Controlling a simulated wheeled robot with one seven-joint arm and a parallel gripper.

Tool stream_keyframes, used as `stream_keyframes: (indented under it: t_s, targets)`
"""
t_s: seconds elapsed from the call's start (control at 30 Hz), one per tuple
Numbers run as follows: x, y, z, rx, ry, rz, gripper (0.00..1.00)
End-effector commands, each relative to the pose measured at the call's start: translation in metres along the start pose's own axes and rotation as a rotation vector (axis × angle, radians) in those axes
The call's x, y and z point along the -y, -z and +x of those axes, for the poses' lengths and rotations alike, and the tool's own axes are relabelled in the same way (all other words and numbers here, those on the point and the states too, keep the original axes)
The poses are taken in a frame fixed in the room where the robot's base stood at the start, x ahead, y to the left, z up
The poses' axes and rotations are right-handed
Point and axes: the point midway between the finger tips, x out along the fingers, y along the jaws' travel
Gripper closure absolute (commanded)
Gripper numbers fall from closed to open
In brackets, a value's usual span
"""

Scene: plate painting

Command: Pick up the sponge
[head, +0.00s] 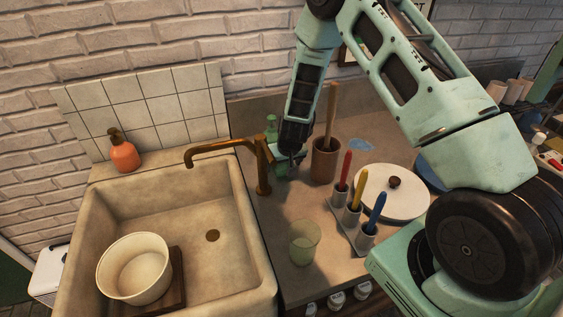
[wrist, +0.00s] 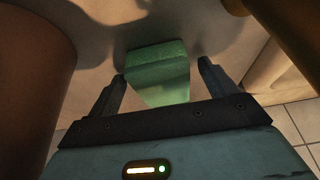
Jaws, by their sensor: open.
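The green sponge (wrist: 158,72) is in the wrist view, on the counter between the two fingers of my gripper (wrist: 163,72). The fingers are open, one on each side of it, with a visible gap at each side. I cannot tell how far down they reach beside it. In the head view my gripper (head: 290,158) points down at the counter between the brass faucet and the brown pot. The sponge is mostly hidden there by the gripper.
The brown pot (head: 325,160) with a wooden handle stands close right of my gripper, the brass faucet (head: 263,170) close left. A green bottle (head: 271,127) is behind.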

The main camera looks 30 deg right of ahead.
Motion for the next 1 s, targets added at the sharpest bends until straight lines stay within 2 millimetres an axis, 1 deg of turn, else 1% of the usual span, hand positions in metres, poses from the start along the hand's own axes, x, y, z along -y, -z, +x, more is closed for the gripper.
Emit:
stream_keyframes:
  t_s: [0.13, 0.17, 0.2, 0.27, 0.3, 0.43, 0.47, 0.77, 0.93, 1.0]
  targets:
    - [0.000, 0.000, 0.000, 0.000, 0.000, 0.000, 0.15]
    - [0.000, 0.000, 0.000, 0.000, 0.000, 0.000, 0.24]
    - [0.000, 0.000, 0.000, 0.000, 0.000, 0.000, 0.35]
    - [0.000, 0.000, 0.000, 0.000, 0.000, 0.000, 0.52]
    - [0.000, 0.000, 0.000, 0.000, 0.000, 0.000, 0.63]
    - [0.000, 0.000, 0.000, 0.000, 0.000, -0.001, 0.63]
    - [0.000, 0.000, 0.000, 0.000, 0.000, -0.001, 0.66]
    - [0.000, 0.000, -0.002, -0.001, 0.000, -0.001, 0.66]
    - [0.001, -0.001, -0.008, -0.003, 0.001, -0.002, 0.66]
    - [0.000, 0.004, -0.018, -0.004, 0.000, -0.002, 0.66]
